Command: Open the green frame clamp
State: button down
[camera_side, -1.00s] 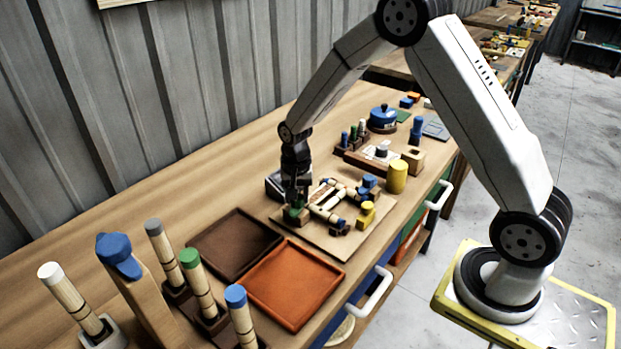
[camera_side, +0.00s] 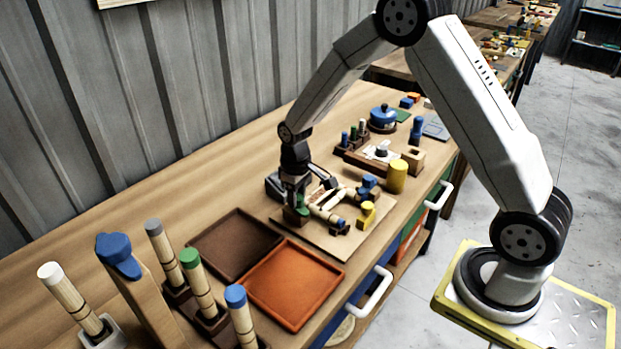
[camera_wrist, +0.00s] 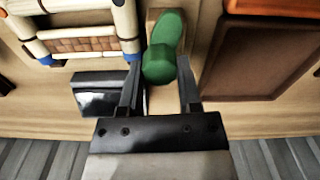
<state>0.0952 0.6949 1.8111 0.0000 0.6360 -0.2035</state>
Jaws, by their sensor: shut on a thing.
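The green frame clamp (camera_wrist: 164,50) shows in the wrist view as a rounded green lever on a tan wooden block. It also shows in the side view (camera_side: 302,207), partly hidden by my gripper. My gripper (camera_wrist: 160,68) has one finger on each side of the green lever's near end and is shut on it. In the side view my gripper (camera_side: 297,204) points down at the left corner of the work board. The rattan frame (camera_wrist: 85,38), with pale poles, a woven panel and blue ends, lies just left of the clamp in the wrist view.
A brown tray (camera_side: 236,243) and an orange tray (camera_side: 297,284) lie left of the board (camera_side: 335,245) in the side view. A dark block (camera_wrist: 103,93) sits close to my left finger. Blue (camera_side: 367,184) and yellow (camera_side: 366,215) clamps stand around the frame.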

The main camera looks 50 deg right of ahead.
jog(key=shift+n, duration=1.7)
jog(key=shift+c, duration=1.4)
grip_release()
jog(key=shift+r, duration=0.1)
jog(key=shift+r, duration=3.85)
